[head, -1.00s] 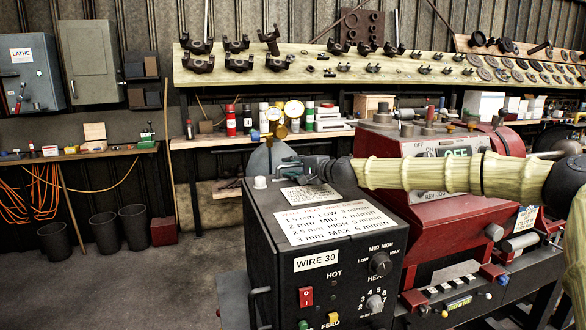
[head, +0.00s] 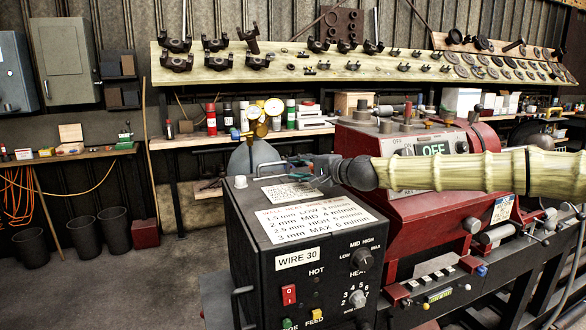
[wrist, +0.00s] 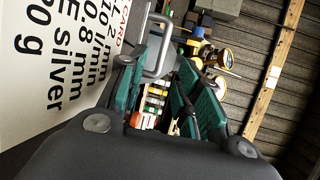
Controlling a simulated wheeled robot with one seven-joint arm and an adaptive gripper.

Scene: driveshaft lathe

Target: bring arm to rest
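My arm, in a pale ribbed sleeve, reaches in from the right in the head view, roughly level above the red machine and the black wire-feeder box. My gripper (head: 292,170) points left, just above and behind the box's top. In the wrist view its two green-padded fingers (wrist: 160,98) stand apart with a gap between them. I see only background through the gap, and nothing is held.
The black box (head: 300,262) labelled WIRE 30 stands close below my gripper. The red machine (head: 402,155) is under my arm. A workbench (head: 200,141) with bottles and gauges runs behind. A printed white label (wrist: 45,65) is close at left in the wrist view. Open floor lies at left.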

